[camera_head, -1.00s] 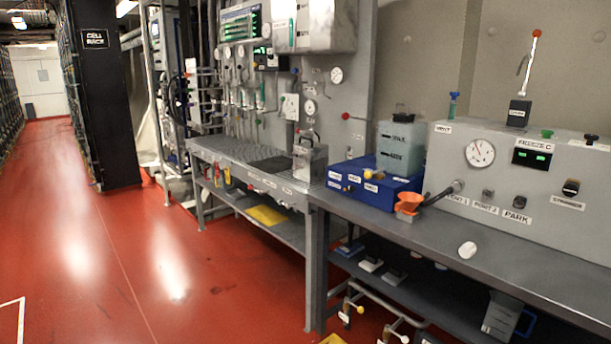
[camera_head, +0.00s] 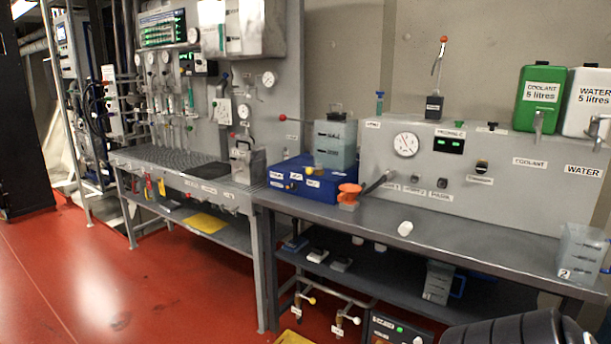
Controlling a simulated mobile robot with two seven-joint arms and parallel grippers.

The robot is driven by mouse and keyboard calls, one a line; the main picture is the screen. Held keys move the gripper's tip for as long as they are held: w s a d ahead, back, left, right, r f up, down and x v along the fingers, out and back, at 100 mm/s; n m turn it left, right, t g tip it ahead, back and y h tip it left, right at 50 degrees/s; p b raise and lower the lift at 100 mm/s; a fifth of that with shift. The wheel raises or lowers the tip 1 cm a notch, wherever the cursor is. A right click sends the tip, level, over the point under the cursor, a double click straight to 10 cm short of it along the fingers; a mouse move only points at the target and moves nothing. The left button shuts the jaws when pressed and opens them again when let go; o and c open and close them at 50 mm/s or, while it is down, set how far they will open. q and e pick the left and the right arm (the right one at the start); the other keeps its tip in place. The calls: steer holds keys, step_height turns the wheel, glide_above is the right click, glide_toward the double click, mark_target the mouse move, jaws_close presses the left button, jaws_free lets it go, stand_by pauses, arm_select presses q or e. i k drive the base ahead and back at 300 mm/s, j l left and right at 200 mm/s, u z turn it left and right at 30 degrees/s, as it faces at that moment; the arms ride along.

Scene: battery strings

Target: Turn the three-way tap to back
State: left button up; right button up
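I cannot tell for certain which fitting is the three-way tap. Under the bench, a pipe carries a tap with a yellow end (camera_head: 311,301) and a second tap with a pale handle (camera_head: 355,320). A lever with a red knob (camera_head: 283,117) sticks out from the grey wall panel behind the blue box. A black knob (camera_head: 482,167) sits on the front of the grey cabinet (camera_head: 400,178). The small labels at these fittings are too blurred to read. Neither of my grippers is in view.
The grey bench (camera_head: 460,232) bears a blue box (camera_head: 290,184), an orange funnel (camera_head: 350,190) and a white cylinder (camera_head: 405,228). Green (camera_head: 539,92) and white (camera_head: 590,100) containers stand on the cabinet. A dark ribbed shape covers the lower right corner. Red floor (camera_head: 150,280) is clear at left.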

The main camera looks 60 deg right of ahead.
mark_target(308, 171)
steer(key=i+j+z, duration=0.25)
steer(key=i+j, duration=0.2)
steer(key=j, duration=0.25)
steer(key=i+z, duration=0.45)
steer(key=i+j+z, duration=0.2)
steer(key=i+z, duration=0.4)
steer(key=z, duration=0.2)
steer(key=i+z, duration=0.2)
steer(key=z, duration=0.25)
steer(key=i+z, duration=0.2)
steer(key=z, duration=0.2)
steer(key=i+j+z, duration=0.15)
steer(key=z, duration=0.3)
steer(key=i+j+z, duration=0.15)
steer(key=z, duration=0.25)
